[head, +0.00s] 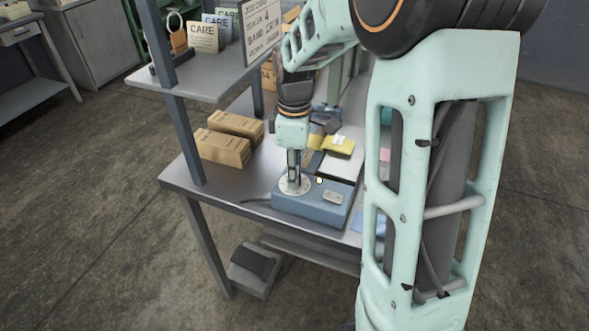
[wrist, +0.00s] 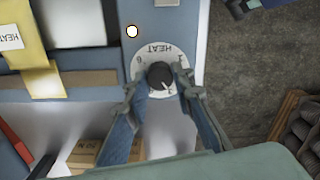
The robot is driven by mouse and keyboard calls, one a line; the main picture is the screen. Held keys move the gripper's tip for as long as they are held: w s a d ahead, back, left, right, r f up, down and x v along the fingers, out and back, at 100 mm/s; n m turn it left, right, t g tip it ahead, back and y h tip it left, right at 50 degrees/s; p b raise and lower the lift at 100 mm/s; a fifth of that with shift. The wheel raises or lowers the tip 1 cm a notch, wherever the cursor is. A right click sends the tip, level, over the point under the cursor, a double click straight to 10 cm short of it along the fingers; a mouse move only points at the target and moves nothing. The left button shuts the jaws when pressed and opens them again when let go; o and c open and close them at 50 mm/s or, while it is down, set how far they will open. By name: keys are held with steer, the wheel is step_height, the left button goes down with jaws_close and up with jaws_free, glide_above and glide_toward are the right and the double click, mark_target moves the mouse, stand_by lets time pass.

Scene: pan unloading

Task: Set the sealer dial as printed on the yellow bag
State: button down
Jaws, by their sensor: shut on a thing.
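The blue sealer (head: 312,207) stands at the near edge of the table. Its white dial plate (wrist: 146,62) carries the word HEAT, upside down in the wrist view, and small marks. The black knob (wrist: 160,75) has a white pointer line toward the lower right; the mark it meets is unclear. My gripper (head: 294,184) points down at the dial, its fingers (wrist: 160,84) shut on the knob from both sides. The yellow bag (head: 339,145) lies behind the sealer. In the wrist view the bag (wrist: 38,62) has a white label reading HEAT; its setting is cut off.
Cardboard boxes (head: 220,148) stand left on the table (head: 183,178). A post and upper shelf (head: 190,76) with cards rise left of my arm. A round lamp (wrist: 133,31) sits beside the dial. A pedal-like block (head: 254,269) rests on the floor.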

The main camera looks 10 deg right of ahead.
steer(key=n+p, duration=0.1)
steer(key=n, duration=0.3)
steer(key=shift+r+p, duration=0.15)
steer(key=shift+p, duration=0.2)
steer(key=shift+n+p, duration=0.6)
steer(key=shift+n, duration=1.1)
steer(key=c, duration=1.7)
jaws_free()
steer(key=shift+o, duration=0.2)
step_height(320, 180, up, 12)
